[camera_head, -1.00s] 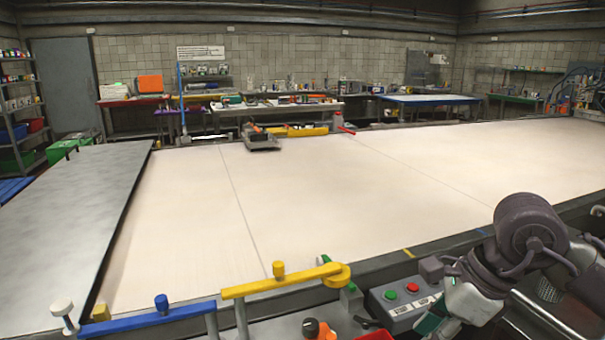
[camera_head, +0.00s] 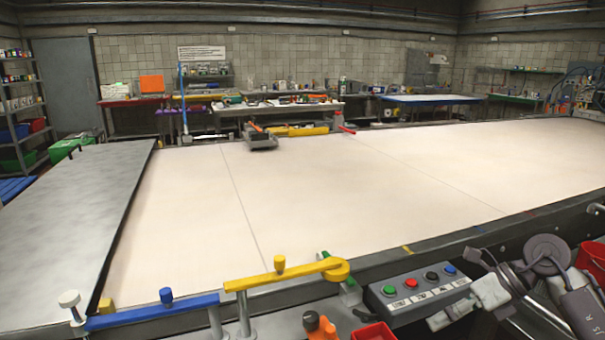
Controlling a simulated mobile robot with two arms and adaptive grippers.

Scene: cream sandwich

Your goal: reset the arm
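My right arm comes in at the lower right, with a round dark joint and a grey link showing. My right gripper (camera_head: 462,307) is at its left end, low in front of the control box (camera_head: 400,305). It is seen at an angle and partly cut up by arm parts, so I cannot tell whether its fingers are open or shut. No held object can be made out. My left arm and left gripper are not in view.
A large pale table (camera_head: 300,190) is mostly clear. A grey metal sheet (camera_head: 70,220) lies at its left. Blue (camera_head: 150,317) and yellow (camera_head: 285,275) bars line the near edge. Red bins (camera_head: 375,332) stand low in front and at the right edge. A grey tool (camera_head: 262,142) lies far back.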

